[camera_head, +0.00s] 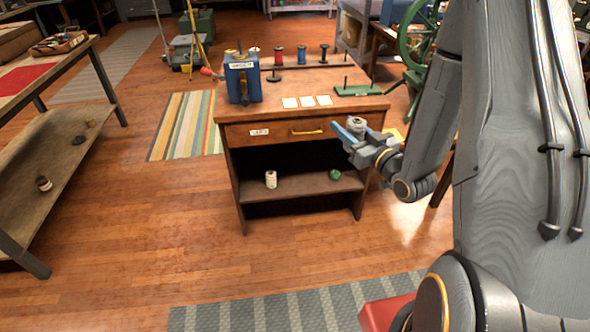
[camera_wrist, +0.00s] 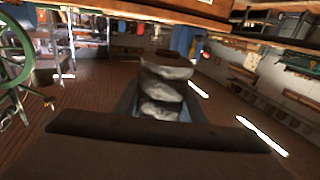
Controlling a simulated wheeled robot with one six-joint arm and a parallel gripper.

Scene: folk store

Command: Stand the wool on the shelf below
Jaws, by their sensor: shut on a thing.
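My gripper (camera_head: 354,128) is shut on a greyish-white roll of wool (camera_head: 355,122). It holds the wool in front of the right end of the desk's drawer, above the shelf's level. In the wrist view the wool (camera_wrist: 165,88) sits between the fingers, with pale wound bands and a dark brown top. The shelf below (camera_head: 305,188) is the open brown board under the drawer. A cream spool (camera_head: 271,179) stands at its left, and a small green ball (camera_head: 335,175) lies at its right. My gripper is apart from the shelf.
The desk (camera_head: 290,112) carries a blue box (camera_head: 242,78), several spools, three white cards and a green stand (camera_head: 358,90). Its drawer (camera_head: 290,131) is shut, with a yellow handle. The shelf's middle is bare. A side table (camera_head: 50,165) stands at left; wooden floor is clear between.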

